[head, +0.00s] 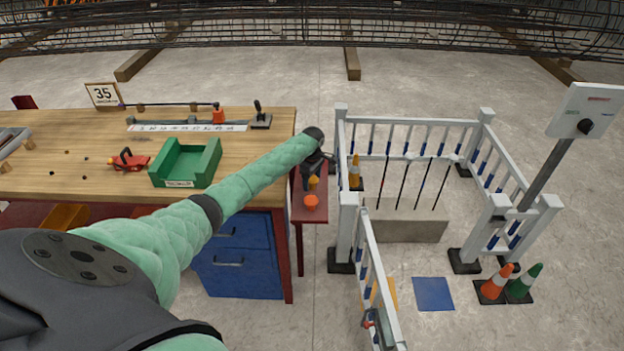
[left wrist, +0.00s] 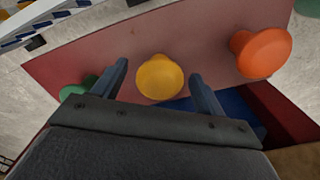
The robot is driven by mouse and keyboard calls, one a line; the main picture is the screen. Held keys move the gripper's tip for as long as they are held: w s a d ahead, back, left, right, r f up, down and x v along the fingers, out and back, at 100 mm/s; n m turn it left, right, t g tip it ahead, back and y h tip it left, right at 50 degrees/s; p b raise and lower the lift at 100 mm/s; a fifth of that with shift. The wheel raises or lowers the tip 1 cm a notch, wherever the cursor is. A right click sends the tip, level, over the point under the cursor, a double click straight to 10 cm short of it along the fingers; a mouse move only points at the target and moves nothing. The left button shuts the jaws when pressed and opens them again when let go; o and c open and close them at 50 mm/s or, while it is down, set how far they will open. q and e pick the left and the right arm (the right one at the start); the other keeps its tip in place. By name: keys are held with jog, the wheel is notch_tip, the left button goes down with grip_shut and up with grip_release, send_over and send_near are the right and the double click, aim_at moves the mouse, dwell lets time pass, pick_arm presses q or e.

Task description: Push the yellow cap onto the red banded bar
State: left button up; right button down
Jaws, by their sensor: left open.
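The yellow cap (left wrist: 160,77) sits on the dark red shelf (left wrist: 95,55), between the fingertips of my open left gripper (left wrist: 159,70) in the left wrist view, with visible gaps on both sides. In the head view my left gripper (head: 321,160) is over the shelf at the bench's right end, and the yellow cap (head: 313,183) shows just below it. Several thin upright bars (head: 422,185) stand in a concrete block (head: 405,227) inside the white railing. Their band colours are too small to tell surely, so I cannot pick out the red banded one. My right gripper is not in view.
An orange cap (left wrist: 262,53) and a green cap (left wrist: 78,88) flank the yellow one on the shelf. White railing (head: 347,215) stands between shelf and bars. A green tray (head: 187,163) is on the bench. Cones (head: 495,284) stand at the lower right.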

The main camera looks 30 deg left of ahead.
pick_arm(q)
jog(key=shift+f, duration=0.85)
jog(key=c, duration=1)
